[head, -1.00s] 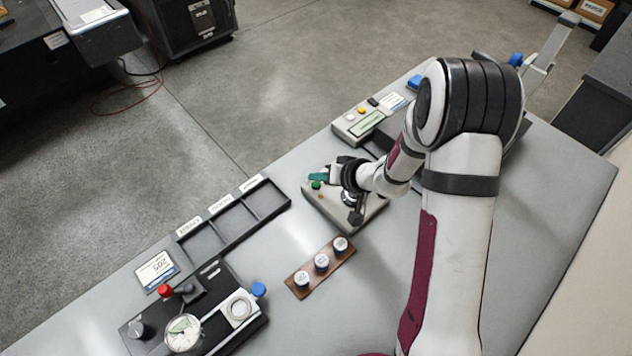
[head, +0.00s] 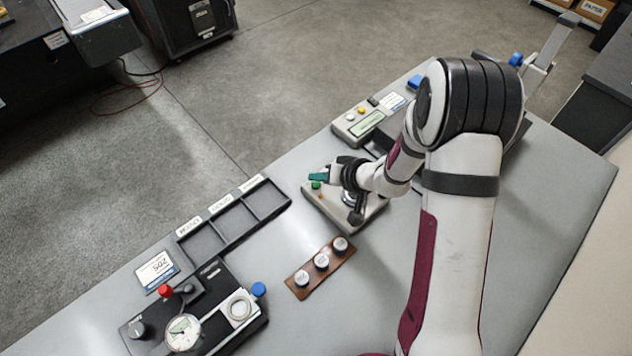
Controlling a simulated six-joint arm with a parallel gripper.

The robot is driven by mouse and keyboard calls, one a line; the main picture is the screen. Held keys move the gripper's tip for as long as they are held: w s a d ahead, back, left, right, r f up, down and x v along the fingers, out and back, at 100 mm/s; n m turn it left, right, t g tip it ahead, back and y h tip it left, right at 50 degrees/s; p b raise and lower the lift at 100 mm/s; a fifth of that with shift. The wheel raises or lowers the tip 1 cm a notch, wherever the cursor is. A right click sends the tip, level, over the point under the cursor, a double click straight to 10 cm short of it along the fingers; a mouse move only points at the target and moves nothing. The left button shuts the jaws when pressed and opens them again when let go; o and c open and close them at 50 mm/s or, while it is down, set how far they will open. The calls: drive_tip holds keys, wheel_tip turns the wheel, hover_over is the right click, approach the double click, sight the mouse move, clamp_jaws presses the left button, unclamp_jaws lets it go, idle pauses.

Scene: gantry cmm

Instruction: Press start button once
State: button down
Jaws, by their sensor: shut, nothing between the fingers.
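A grey control box (head: 338,212) stands on the bench near the middle of the head view. On its left top corner is a round green button (head: 316,185), with a small orange button (head: 319,198) below it in the picture. No lettering on them can be read. My gripper (head: 316,177) has teal fingertips and is shut and empty. Its tips show right at the upper edge of the green button and partly overlap it. I cannot tell whether they touch it. My wrist hides the right part of the box.
A keypad unit with a display (head: 366,123) stands behind the box. A dark three-slot tray (head: 233,222) is at the left, and a brown block with three round weights (head: 303,280) is in front. A dial gauge fixture (head: 183,332) stands front left. Bare bench lies at the front right.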

drive_tip(key=shift+f, duration=0.15)
idle(0.6)
drive_tip(key=shift+f, duration=0.3)
